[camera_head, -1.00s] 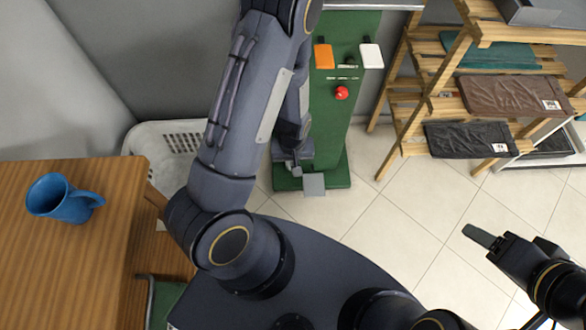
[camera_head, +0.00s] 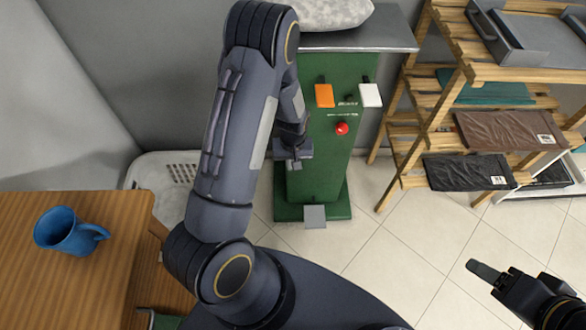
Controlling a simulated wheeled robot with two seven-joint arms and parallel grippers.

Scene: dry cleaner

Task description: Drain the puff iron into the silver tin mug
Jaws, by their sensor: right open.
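The puff iron (camera_head: 330,170) is the green machine with a grey metal top and a pale padded head (camera_head: 332,12), cut off by the upper edge. Its front has an orange switch (camera_head: 324,96), a white switch (camera_head: 370,95) and a red knob (camera_head: 342,128). My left gripper (camera_head: 296,160) is beside the machine's left front, partly behind my own arm; its fingers are too hidden to judge. My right gripper (camera_head: 485,272) is open and empty over the floor at lower right. No silver tin mug is in view.
A wooden rack (camera_head: 455,95) with folded dark garments and a grey tray (camera_head: 535,40) is at right. The tiled floor (camera_head: 400,240) between is clear.

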